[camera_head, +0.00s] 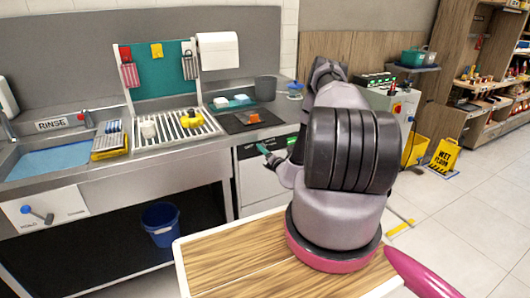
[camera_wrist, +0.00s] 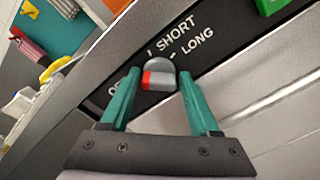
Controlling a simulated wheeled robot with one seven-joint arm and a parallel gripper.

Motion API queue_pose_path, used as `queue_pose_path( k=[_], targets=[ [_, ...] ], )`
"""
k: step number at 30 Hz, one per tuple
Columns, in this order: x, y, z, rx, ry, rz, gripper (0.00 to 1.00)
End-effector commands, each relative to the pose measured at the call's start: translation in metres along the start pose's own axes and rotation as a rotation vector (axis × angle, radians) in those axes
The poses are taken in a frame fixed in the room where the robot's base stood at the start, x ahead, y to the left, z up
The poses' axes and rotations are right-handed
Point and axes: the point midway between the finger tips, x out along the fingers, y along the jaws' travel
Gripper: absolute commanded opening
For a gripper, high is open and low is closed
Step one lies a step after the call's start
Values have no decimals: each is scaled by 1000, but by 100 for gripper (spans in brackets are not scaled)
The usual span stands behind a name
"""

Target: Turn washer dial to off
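The washer dial (camera_wrist: 163,76) is a small grey knob with a red end, on a dark panel (camera_wrist: 215,50). Its red end faces left in the wrist view. The words SHORT and LONG are printed above and right of it; a label starting with O lies at its left, mostly hidden by a finger. My gripper (camera_wrist: 159,82) is open, its teal fingers on either side of the dial with a small gap at each side. In the head view my gripper (camera_head: 264,150) is at the front of the white washer (camera_head: 262,180); the dial cannot be made out there.
A green part (camera_wrist: 275,5) sits on the panel to the upper right. The counter (camera_head: 185,142) above holds a dish rack (camera_head: 176,127) and a dark tray (camera_head: 240,122). A blue bucket (camera_head: 161,222) stands under the sink. A wooden-topped surface (camera_head: 245,268) lies in front.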

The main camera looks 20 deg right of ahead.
Motion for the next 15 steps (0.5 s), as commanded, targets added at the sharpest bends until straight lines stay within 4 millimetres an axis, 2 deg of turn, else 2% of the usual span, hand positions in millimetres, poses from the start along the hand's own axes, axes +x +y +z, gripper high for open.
queue_pose_path(
  k=[5, 15],
  targets=[
    [-9, 0, 0, 1, 1, 0, 62],
    [-75, -1, 0, 4, 1, -4, 62]
  ],
)
